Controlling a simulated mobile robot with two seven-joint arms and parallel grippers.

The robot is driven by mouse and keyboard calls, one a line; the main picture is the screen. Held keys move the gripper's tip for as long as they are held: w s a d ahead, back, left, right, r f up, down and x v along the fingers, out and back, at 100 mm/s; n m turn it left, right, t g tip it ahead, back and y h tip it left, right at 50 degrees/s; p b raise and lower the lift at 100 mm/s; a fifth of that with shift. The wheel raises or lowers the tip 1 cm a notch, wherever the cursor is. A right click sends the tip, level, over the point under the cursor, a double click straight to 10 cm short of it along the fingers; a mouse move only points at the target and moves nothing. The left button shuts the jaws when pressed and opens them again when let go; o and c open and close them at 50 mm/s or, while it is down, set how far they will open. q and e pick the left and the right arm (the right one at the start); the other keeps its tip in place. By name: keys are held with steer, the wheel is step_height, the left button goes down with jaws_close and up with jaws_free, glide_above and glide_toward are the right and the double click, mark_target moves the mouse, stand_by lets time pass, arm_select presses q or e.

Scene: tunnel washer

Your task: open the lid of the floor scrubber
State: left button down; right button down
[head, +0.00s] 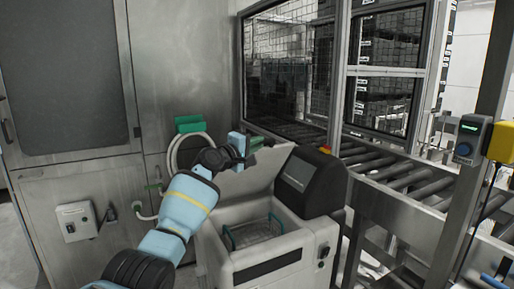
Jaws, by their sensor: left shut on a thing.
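The floor scrubber (275,262) stands in the lower middle of the head view, a pale machine with a dark console and screen (298,172) at its back right. Its grey lid (257,178) is raised and tilted up at the back, leaving the top opening uncovered. A grey interior with a green handle (226,238) shows inside. My left gripper (244,146) is at the lid's upper left edge, shut on the lid. Its fingertips are partly hidden by the blue gripper body. My right gripper is not in view.
A tall steel cabinet (85,180) stands close on the left, with a hose (172,160) and a green block (189,122) beside my arm. A roller conveyor (400,185) and a steel post (470,170) with a yellow box (502,142) stand on the right.

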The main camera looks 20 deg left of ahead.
arm_select(q)
steer(key=shift+r, duration=0.3)
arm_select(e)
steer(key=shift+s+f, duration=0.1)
arm_select(q)
steer(key=c, duration=1.5)
jaws_free()
steer(key=shift+s+d, duration=0.1)
steer(key=shift+o, duration=0.2)
steer(key=shift+f, duration=0.1)
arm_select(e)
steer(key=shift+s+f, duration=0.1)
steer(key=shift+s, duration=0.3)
arm_select(q)
steer(key=shift+f, duration=0.1)
